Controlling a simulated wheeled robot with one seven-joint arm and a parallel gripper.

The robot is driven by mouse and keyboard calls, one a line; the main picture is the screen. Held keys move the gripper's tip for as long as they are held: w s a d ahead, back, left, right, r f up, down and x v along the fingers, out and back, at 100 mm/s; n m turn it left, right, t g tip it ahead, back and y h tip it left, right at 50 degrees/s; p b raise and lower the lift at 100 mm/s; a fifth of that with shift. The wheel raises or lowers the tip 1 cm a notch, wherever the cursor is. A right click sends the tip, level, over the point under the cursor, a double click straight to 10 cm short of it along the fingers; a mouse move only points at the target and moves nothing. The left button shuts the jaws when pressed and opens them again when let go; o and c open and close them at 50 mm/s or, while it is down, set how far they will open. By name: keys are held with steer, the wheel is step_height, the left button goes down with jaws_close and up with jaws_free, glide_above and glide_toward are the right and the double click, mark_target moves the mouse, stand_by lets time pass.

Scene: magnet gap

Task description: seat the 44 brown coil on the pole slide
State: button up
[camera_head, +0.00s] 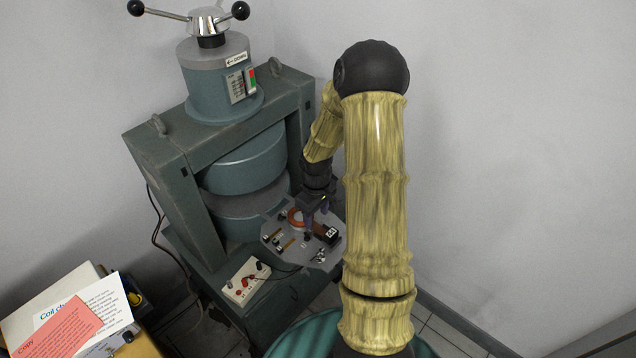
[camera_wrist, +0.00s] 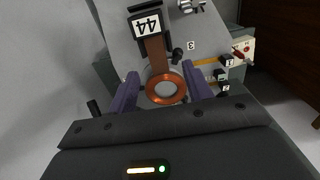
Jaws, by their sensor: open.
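The brown coil is an orange-brown ring (camera_wrist: 165,101) with a flat brown strip (camera_wrist: 155,55) running to a black block tagged 44 (camera_wrist: 147,25). In the head view the ring (camera_head: 293,215) and tagged block (camera_head: 327,233) are on a grey plate in front of the electromagnet. My gripper (camera_wrist: 162,76) is open, its two purple fingers on either side of the ring, with visible space between finger and ring. It also shows over the plate in the head view (camera_head: 312,207). A pale round surface lies beneath the ring. I cannot tell which part is the pole slide.
The large blue-grey electromagnet (camera_head: 245,165) stands behind the grey plate (camera_head: 325,258). Brass rods with black ends (camera_head: 285,244) and small metal parts (camera_head: 318,256) lie close by. A white box with red terminals (camera_head: 245,282) and cables sits at the front left.

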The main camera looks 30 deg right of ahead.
step_height(320, 180, up, 14)
steer(key=shift+d+p, duration=0.25)
steer(key=shift+p, duration=0.2)
steer(key=shift+f, duration=0.15)
stand_by(0.4)
steer(key=s+a+r+m+t+p, duration=0.1)
steer(key=s+a+r+m+p, duration=0.1)
steer(key=s+a, duration=0.4)
steer(key=s+a+r+m+t+p, duration=0.1)
steer(key=s+a+r+m+p, duration=0.1)
steer(key=s+a+r, duration=0.3)
steer(key=s+a, duration=0.1)
steer(key=a, duration=0.2)
steer(key=shift+r+t, duration=0.3)
steer(key=shift+s, duration=0.1)
